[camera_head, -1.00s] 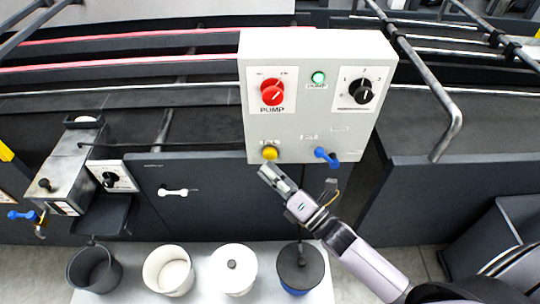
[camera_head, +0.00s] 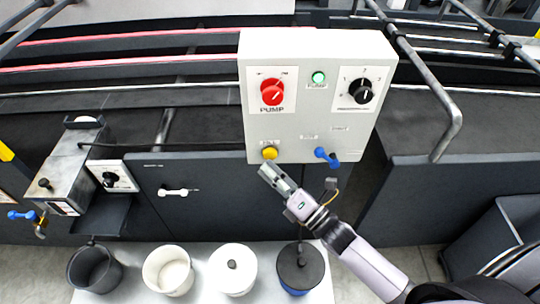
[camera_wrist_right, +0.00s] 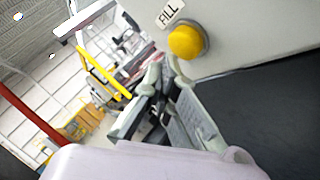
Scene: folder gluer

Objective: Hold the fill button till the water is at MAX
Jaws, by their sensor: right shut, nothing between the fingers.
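The yellow fill button (camera_head: 270,153) is on the lower left of the grey control box (camera_head: 350,140). In the right wrist view the yellow button (camera_wrist_right: 186,42) stands out from the panel beside a label reading FILL (camera_wrist_right: 170,13). My right gripper (camera_head: 265,170) is shut and empty, its tips just below the button in the head view. In the right wrist view the fingers (camera_wrist_right: 165,75) are close to the button, and I see no clear contact. I cannot make out a water level or a MAX mark. My left gripper is not in view.
The box also has a red pump knob (camera_head: 272,92), a green lamp (camera_head: 318,78), a black selector (camera_head: 361,91) and a blue valve handle (camera_head: 327,157) right of the button. A metal tank (camera_head: 70,165) is at left. Several pots stand on a pale shelf (camera_head: 130,287) below.

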